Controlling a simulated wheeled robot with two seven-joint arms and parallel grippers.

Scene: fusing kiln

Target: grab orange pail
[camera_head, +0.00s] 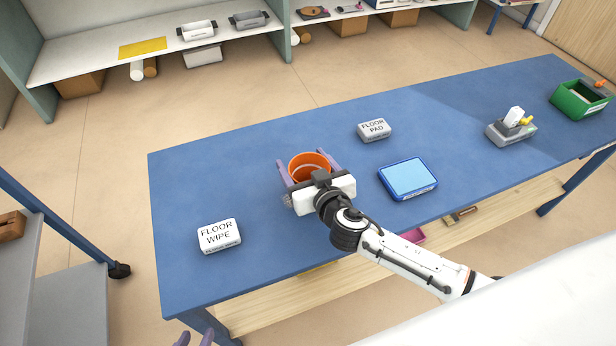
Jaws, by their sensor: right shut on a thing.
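The orange pail (309,162) stands on the blue table, left of its middle. My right gripper (308,166) reaches in from the right. Its two purple fingers lie on either side of the pail, shut on it, and its white body hides the pail's near lower part. My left gripper (195,339) shows only as two purple fingertips at the bottom edge, in front of the table. The tips are apart with nothing seen between them.
On the blue table (250,262) are a FLOOR WIPE pack (219,236), a FLOOR PAD pack (374,129), a blue tray (408,178), a grey holder (511,133) and a green bin (580,102). A grey cart (65,290) stands at left, shelves behind. The table's back left is clear.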

